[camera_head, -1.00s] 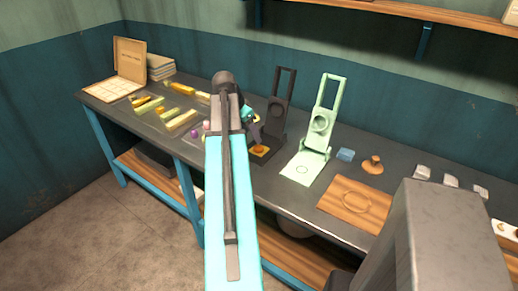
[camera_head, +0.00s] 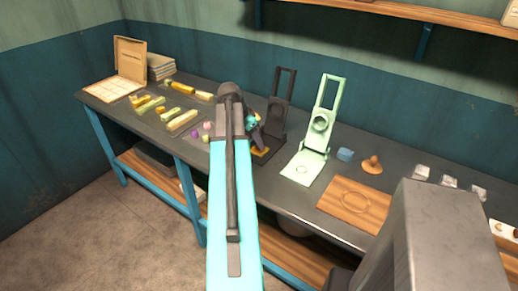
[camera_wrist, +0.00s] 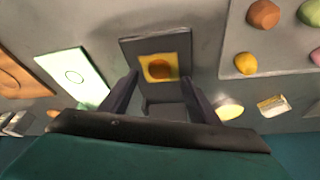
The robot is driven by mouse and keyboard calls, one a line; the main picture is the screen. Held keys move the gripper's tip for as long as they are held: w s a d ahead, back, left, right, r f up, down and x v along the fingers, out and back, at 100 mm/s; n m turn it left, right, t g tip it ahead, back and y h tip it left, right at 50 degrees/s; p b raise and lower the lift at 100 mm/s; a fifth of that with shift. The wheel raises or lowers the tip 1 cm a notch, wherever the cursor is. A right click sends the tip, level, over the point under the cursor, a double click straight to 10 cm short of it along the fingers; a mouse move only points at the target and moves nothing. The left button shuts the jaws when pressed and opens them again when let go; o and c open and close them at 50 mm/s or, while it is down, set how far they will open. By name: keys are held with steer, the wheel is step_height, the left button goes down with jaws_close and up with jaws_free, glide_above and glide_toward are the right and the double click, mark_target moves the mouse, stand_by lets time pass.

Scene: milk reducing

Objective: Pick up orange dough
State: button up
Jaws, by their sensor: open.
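A round orange piece (camera_wrist: 161,69), which looks like the orange dough, lies on a yellow square (camera_wrist: 144,60) on the dark press base (camera_wrist: 128,47) in the wrist view. My gripper (camera_wrist: 160,78) is open and empty, with one finger on each side of the base's near part; the orange piece appears just beyond the fingertips. In the head view the dark press (camera_head: 281,105) stands upright behind my gripper, and my arm hides part of it. The yellow square shows only partly there (camera_head: 261,152). I cannot tell the gripper's height above the piece.
Dough balls, including an orange-brown one (camera_wrist: 264,14) and a green one (camera_wrist: 312,12), lie to the right in the wrist view. A pale green press (camera_head: 322,122) and a wooden board (camera_head: 354,202) stand right of the dark press. Yellow bars (camera_head: 180,88) lie at left.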

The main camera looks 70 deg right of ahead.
mark_target(257, 149)
steer(key=shift+p+x, duration=0.5)
steer(key=shift+x, duration=1.35)
steer(key=shift+a, duration=0.1)
steer(key=c, duration=1.2)
steer(key=shift+r, duration=0.15)
steer(key=shift+c, duration=0.2)
steer(key=shift+r+b, duration=0.75)
steer(key=shift+r, duration=0.9)
steer(key=a+b, duration=0.1)
steer(key=a, duration=0.3)
steer(key=w+a+b, duration=0.1)
steer(key=a, duration=0.4)
steer(key=a+r+b, duration=0.1)
steer(key=a, duration=0.4)
steer(key=shift+w+a, duration=0.25)
steer(key=shift+w, duration=0.05)
steer(key=shift+w+a+r, duration=0.1)
steer(key=shift+a+r, duration=0.1)
steer(key=shift+a, duration=0.5)
